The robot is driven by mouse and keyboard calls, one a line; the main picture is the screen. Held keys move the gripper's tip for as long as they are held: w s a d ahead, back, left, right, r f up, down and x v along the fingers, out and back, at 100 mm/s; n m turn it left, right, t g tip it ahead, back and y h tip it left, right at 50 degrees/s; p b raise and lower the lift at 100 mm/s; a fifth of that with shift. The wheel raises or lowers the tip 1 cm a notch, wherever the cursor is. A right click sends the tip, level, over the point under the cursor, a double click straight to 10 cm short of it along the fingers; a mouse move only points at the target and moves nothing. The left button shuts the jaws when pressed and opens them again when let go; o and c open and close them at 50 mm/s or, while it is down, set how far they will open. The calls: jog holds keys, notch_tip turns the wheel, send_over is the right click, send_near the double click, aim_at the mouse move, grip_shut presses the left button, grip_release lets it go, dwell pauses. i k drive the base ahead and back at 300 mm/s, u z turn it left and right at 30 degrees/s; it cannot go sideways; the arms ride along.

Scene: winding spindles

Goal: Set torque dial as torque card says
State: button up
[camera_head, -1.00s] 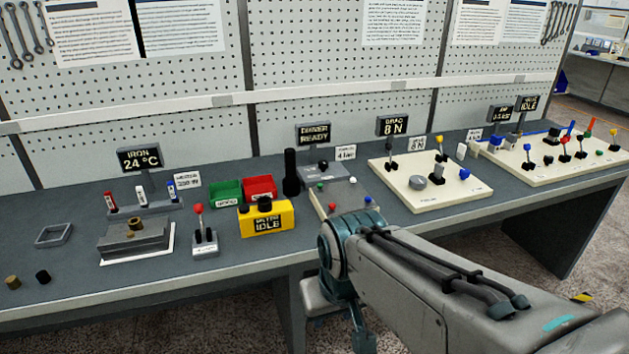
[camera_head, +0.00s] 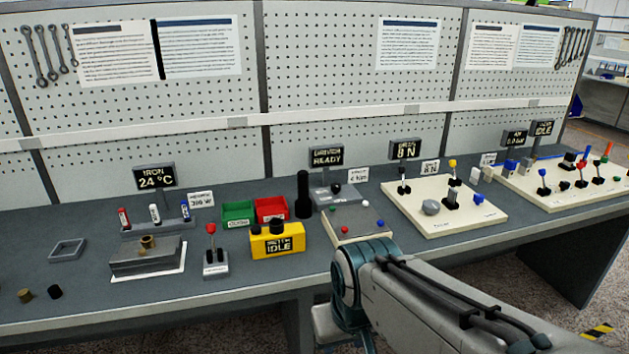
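The driver station stands mid-bench, with a dark display (camera_head: 326,157) that reads READY on its lower line. A small white card (camera_head: 358,175) stands right of it; its print is tiny and looks like a 4 with a unit. A dark round knob (camera_head: 336,188) sits on the grey driver unit (camera_head: 322,197), likely the torque dial; its setting is too small to read. My arm reaches in from the lower right, in front of the bench, and bends down at its teal joint. My gripper does not show; it is below the picture or hidden.
A black upright cylinder (camera_head: 303,195) stands left of the driver unit. A grey tray (camera_head: 356,221) with coloured knobs lies before it. A yellow meter box (camera_head: 277,241) and red bin (camera_head: 271,209) are left. A cream panel (camera_head: 467,217) with levers is right.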

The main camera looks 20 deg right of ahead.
aim_at(335, 187)
jog(key=k, duration=0.6)
jog(key=z, duration=0.8)
jog(key=i, duration=1.8)
jog(key=u, duration=0.8)
